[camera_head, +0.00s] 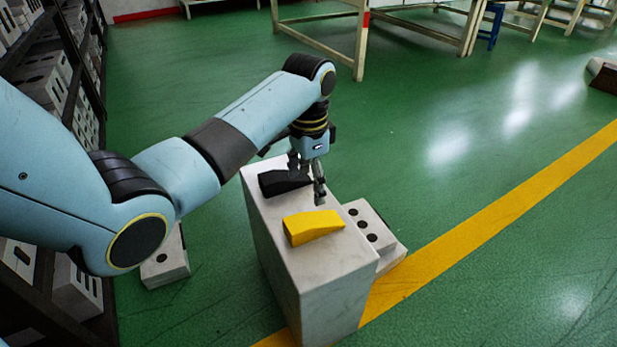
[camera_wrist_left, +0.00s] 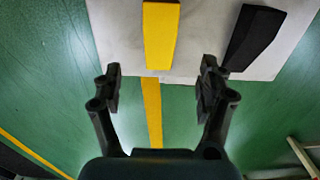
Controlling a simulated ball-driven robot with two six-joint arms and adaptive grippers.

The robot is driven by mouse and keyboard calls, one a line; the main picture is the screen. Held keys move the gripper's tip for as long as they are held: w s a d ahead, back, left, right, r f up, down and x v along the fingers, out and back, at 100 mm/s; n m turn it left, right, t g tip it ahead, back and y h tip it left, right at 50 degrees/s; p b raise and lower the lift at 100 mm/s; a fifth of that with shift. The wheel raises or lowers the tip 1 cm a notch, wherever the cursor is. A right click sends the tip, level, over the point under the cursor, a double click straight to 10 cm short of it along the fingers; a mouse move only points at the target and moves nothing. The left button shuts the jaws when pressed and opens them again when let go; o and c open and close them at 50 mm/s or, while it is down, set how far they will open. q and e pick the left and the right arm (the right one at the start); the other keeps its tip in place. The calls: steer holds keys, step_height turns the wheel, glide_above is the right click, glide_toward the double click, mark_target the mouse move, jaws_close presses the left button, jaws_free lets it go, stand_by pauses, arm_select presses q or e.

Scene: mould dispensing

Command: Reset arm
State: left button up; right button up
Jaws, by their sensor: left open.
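My left gripper (camera_head: 307,188) hangs fingers down over the far right edge of a pale stone block (camera_head: 318,264). In the left wrist view the gripper (camera_wrist_left: 161,88) is open, with nothing between its fingers. A yellow wedge-shaped piece (camera_head: 313,226) lies on the block's top, on the near side of the gripper. The wrist view also shows the yellow piece (camera_wrist_left: 160,35) and the black piece (camera_wrist_left: 255,37), both outside the fingers. My right gripper is not in view.
A pale block with round holes (camera_head: 372,232) stands on the floor right of the pedestal block. Another holed block (camera_head: 166,262) is at its left. Shelves of moulds (camera_head: 70,75) line the left side. Tables (camera_head: 335,45) stand at the back.

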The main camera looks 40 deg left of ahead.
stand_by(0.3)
arm_select(q)
steer(key=s+f+n+p, duration=0.1)
steer(key=s+f+p, duration=0.1)
steer(key=s+f, duration=0.7)
steer(key=s+f+n+p, duration=0.2)
steer(key=s+f, duration=0.7)
steer(key=s, duration=1.5)
steer(key=s+f+n+p, duration=0.1)
steer(key=s+f+p, duration=0.1)
steer(key=s+f, duration=0.7)
steer(key=s, duration=0.7)
steer(key=shift+s+d+f+n+y, duration=0.15)
steer(key=shift+d+f+n+y, duration=0.15)
steer(key=shift+d+f+y, duration=0.1)
steer(key=shift+w+r, duration=0.1)
steer(key=shift+w, duration=0.3)
